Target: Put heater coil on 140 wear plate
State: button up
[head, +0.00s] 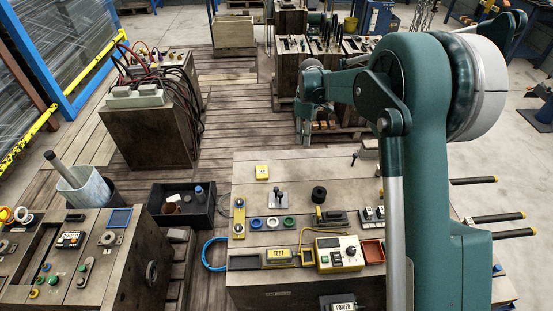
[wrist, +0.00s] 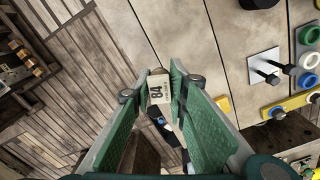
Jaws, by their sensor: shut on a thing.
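My gripper (wrist: 158,92) is shut on a small pale block marked 84 (wrist: 157,88). It has a brownish end, and a dark and blue part shows behind it between the green fingers. I cannot tell whether this is the heater coil. In the head view my gripper (head: 304,135) hangs beyond the bench's far edge, its hold unclear. A short black cylinder (head: 319,194) stands on the bench. Left of it is a square pale plate with upright studs (head: 280,205), also in the wrist view (wrist: 258,62). No marking 140 is readable, so I cannot single out the wear plate.
A yellow tag (head: 262,172) lies near the bench's far left corner. Coloured rings (head: 273,223), a yellow bar (head: 239,216) and a meter box (head: 339,254) crowd the near half. Bare bench top (head: 310,168) lies along the far side. A dark bin (head: 183,207) stands left.

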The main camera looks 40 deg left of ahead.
jog(key=s+a+r+n, duration=0.1)
jog(key=s+a, duration=0.3)
jog(key=s, duration=0.5)
jog(key=s+a+n+p, duration=0.1)
jog(key=s+a+n, duration=0.2)
jog(key=s, duration=0.6)
jog(key=shift+s+a+r, duration=0.3)
jog(key=shift+a+r, duration=0.1)
send_over(261, 171)
jog(key=shift+d+f, duration=0.15)
jog(key=shift+f, duration=3)
jog(key=shift+f+b, duration=0.55)
jog(key=shift+f, duration=1.3)
jog(key=shift+f, duration=0.2)
jog(key=o, duration=0.9)
jog(key=shift+o, duration=0.2)
